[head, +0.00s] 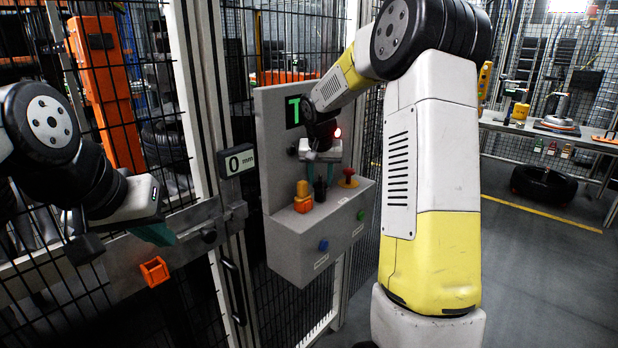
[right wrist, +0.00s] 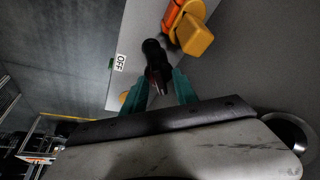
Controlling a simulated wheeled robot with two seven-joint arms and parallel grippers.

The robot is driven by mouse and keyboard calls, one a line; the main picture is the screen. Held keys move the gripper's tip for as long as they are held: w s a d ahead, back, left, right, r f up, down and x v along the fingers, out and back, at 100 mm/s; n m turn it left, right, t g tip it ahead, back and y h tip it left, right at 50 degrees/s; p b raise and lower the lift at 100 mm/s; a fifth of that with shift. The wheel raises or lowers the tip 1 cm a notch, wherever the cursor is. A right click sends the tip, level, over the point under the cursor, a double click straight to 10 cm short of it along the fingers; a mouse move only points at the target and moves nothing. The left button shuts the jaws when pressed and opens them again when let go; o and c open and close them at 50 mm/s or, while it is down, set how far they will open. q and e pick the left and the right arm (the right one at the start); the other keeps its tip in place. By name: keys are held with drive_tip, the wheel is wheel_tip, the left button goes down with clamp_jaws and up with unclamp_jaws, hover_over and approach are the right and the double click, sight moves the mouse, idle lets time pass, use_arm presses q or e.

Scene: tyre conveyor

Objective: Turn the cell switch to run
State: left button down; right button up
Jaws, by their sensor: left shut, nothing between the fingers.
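A grey control box (head: 347,218) on the cell fence carries the controls. A black switch handle (head: 320,188) stands on its top; the right wrist view shows it (right wrist: 155,62) too, near an OFF label (right wrist: 121,62). My right gripper (head: 321,172) is above the box; its teal fingers (right wrist: 164,80) are apart, either side of the handle's end. Gaps show beside the handle; I cannot tell whether either finger touches it. The switch's base is partly hidden. My left gripper (head: 160,236) is shut and empty by the fence at left.
An orange-yellow device (head: 303,197) stands just left of the handle, and a red mushroom button (head: 348,178) just right. A 0 mm display (head: 238,161) and an orange bracket (head: 154,271) are at left.

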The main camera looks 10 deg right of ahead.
sight(318, 190)
clamp_jaws()
drive_tip(key=shift+m+h, duration=0.3)
drive_tip(key=shift+m, duration=0.5)
unclamp_jaws()
drive_tip(key=v, duration=0.8)
drive_tip(key=shift+w, duration=0.1)
